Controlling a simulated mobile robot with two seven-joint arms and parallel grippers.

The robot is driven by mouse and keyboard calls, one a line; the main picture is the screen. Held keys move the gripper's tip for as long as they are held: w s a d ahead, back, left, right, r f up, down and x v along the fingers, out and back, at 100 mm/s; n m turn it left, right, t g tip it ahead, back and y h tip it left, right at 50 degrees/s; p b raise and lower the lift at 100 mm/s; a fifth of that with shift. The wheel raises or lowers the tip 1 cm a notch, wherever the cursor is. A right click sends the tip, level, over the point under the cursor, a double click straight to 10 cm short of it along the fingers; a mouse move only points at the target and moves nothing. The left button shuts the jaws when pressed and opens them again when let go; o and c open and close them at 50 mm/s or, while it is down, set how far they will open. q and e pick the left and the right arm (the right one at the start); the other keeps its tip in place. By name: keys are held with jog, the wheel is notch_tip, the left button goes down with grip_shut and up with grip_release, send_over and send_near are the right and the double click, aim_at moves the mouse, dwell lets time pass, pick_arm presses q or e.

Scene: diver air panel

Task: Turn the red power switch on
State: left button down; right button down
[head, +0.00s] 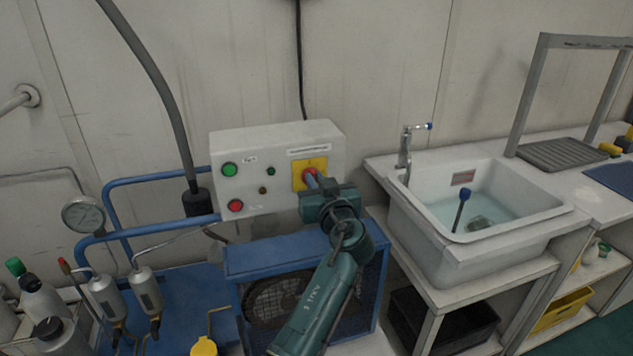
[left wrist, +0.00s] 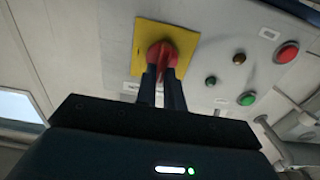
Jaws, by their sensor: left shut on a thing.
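The red power switch (head: 310,174) sits on a yellow square plate (head: 300,181) at the right of a white control box (head: 266,142). My left gripper (head: 315,181) is at the switch, its arm coming up from below. In the left wrist view the red switch knob (left wrist: 162,55) shows between the two dark fingers of the left gripper (left wrist: 161,78), which are shut on it. The yellow plate (left wrist: 148,32) shows behind it. The fingers hide part of the knob, and I cannot tell its exact setting. My right gripper is not in view.
The box also carries a green button (head: 230,169) and a red button (head: 236,206). A blue compressor frame (head: 262,256) stands below. A pressure gauge (head: 84,215) is at left, a white sink (head: 430,225) at right.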

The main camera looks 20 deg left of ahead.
pick_arm(q)
jog(key=shift+w+d+f+m+p, duration=0.15)
jog(key=shift+m+p, duration=0.15)
jog(key=shift+m, duration=2.7)
jog(key=shift+w+d+f+m+p, duration=0.15)
jog(key=shift+m+p, duration=0.15)
jog(key=shift+m, duration=2.7)
jog(key=shift+w+d+f+m+p, duration=0.15)
jog(key=shift+m+p, duration=0.15)
jog(key=shift+m, duration=2.7)
jog(key=shift+s, duration=0.1)
jog(key=c, duration=1.6)
grip_release()
jog(key=shift+o, duration=0.5)
jog(key=shift+f, duration=0.1)
